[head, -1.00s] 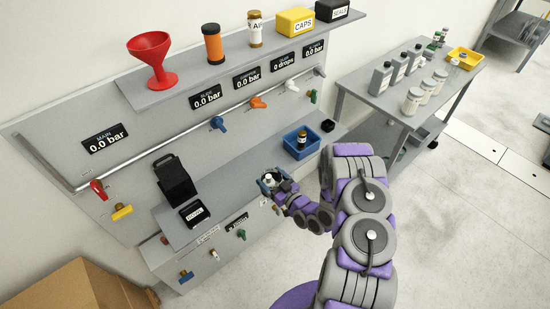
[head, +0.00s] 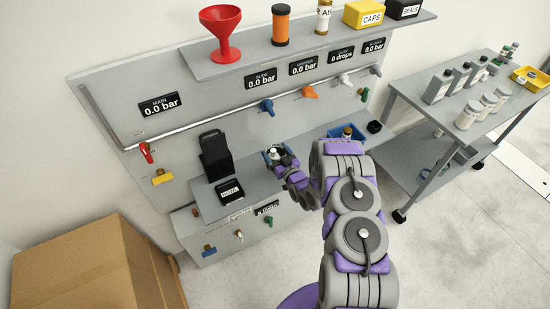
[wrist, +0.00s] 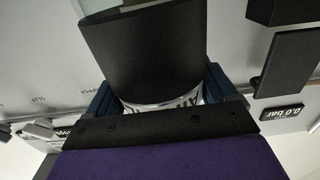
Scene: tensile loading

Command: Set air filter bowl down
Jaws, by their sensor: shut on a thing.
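My gripper (head: 277,158) is shut on the air filter bowl, whose small whitish top (head: 273,153) shows between the blue jaws, above the bench shelf. In the wrist view my blue fingers (wrist: 160,98) grip both sides of a dark cylinder (wrist: 150,50) with a white printed band, which I take for the bowl. Its underside and any contact with the shelf cannot be made out. A black block labelled BOWL (head: 230,192) sits on the shelf left of my gripper, in front of an upright black holder (head: 215,155).
A blue bin (head: 341,133) with a small bottle stands on the shelf to the right, partly behind my arm. Valve handles line the panel and shelf front. A cardboard box (head: 95,265) is at lower left; a bottle cart (head: 420,140) stands right.

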